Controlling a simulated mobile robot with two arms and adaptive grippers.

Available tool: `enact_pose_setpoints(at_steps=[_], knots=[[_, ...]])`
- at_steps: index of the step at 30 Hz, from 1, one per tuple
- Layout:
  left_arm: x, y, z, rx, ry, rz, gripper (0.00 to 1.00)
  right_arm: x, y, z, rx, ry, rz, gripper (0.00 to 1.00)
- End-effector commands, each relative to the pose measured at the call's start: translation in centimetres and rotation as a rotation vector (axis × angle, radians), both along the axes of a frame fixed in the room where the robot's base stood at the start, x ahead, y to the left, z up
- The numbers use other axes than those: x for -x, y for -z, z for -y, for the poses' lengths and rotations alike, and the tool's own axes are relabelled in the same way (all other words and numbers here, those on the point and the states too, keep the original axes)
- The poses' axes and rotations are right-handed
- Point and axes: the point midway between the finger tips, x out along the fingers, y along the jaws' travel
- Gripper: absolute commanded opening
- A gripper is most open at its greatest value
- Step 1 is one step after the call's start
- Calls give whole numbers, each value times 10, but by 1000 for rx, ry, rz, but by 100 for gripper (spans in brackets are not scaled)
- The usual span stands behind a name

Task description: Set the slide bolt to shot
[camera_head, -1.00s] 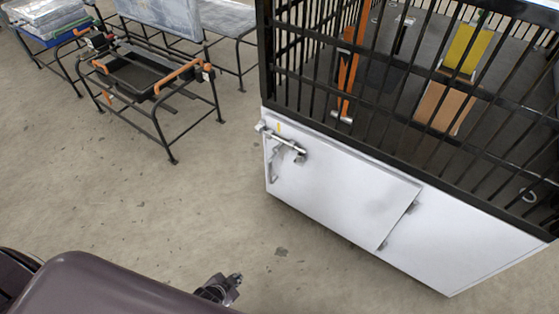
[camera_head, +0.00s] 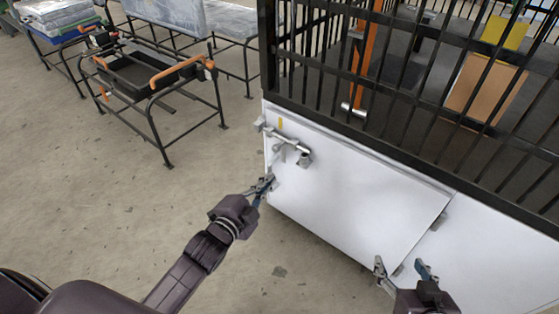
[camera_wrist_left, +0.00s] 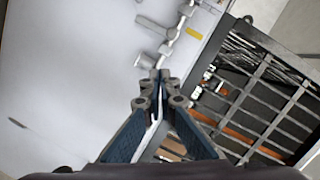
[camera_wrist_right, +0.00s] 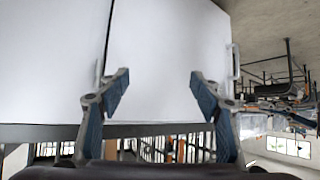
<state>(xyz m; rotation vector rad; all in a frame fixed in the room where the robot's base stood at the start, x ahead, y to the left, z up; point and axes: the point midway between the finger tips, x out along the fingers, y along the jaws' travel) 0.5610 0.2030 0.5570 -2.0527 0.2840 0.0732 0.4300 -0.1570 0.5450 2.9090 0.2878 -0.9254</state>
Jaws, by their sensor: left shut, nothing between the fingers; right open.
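The slide bolt (camera_head: 285,143) is a grey metal bar with a knob, at the upper left corner of a white door (camera_head: 350,185). It also shows in the left wrist view (camera_wrist_left: 178,38), near a small yellow mark. My left gripper (camera_head: 268,182) is shut and empty, just below the bolt, by the door's left edge. It partly hides the door handle; I cannot tell whether it touches it. My right gripper (camera_head: 402,266) is open and empty in front of the door's lower right corner. I cannot tell the bolt's position in its keeper.
The white door is in the base of a large cabinet with a black barred cage (camera_head: 400,75) above. A pale handle (camera_wrist_right: 233,62) shows in the right wrist view. A black metal stand (camera_head: 150,80) with orange handles is at the left. The floor between is clear.

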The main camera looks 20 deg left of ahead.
Motion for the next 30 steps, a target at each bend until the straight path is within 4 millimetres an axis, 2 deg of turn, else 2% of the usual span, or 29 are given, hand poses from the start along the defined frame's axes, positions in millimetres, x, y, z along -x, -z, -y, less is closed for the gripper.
enact_pose_setpoints(at_steps=[7,20,26,30], knots=[[-2,-23,5,-37,20,70,0,3,-20,0,-8,-1,40,59],[-5,-23,5,-36,19,70,0,0,-23,-1,-12,-1,57,59],[-23,-20,9,-35,19,73,0,-15,-44,-8,-39,-10,170,59],[-41,-17,12,-35,20,71,0,-29,-69,-15,-68,-17,291,59]])
